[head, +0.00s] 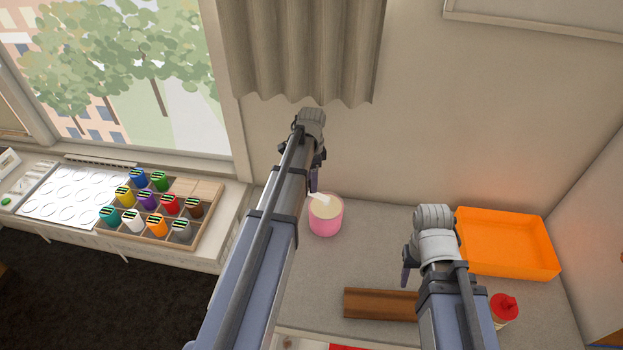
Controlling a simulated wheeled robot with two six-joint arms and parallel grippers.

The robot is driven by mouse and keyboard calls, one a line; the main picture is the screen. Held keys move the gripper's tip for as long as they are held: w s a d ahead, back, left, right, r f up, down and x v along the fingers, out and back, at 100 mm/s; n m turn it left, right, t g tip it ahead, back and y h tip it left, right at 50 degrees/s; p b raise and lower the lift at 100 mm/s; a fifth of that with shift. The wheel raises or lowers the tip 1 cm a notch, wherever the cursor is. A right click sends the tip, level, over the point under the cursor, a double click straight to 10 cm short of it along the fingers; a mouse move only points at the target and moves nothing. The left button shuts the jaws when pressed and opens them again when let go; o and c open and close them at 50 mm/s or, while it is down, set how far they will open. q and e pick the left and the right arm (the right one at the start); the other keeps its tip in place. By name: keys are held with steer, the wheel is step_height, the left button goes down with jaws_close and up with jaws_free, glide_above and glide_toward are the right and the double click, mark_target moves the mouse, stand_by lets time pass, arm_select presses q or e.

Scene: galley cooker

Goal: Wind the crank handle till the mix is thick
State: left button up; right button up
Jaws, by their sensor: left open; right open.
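A pink tub (325,221) stands on the grey counter near the wall, with a pale cream mix (327,208) in it. A white piece (319,199) sticks up from the mix at its left side; I cannot tell whether it is a handle or a paddle. I cannot make out a crank handle. My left gripper (314,183) is open, pointing down just above the tub's left rim; its arm hides part of it. My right gripper (405,272) is open and empty above the counter, to the right of the tub and apart from it.
An orange tray (505,244) sits at the back right. A wooden rack of coloured jars (160,228) and a white palette (72,192) are on the left sill.

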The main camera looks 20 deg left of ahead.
arm_select(q)
steer(key=shift+r, duration=0.15)
step_height(320, 180, up, 8)
steer(key=p, duration=0.8)
steer(key=shift+f, duration=0.2)
stand_by(0.4)
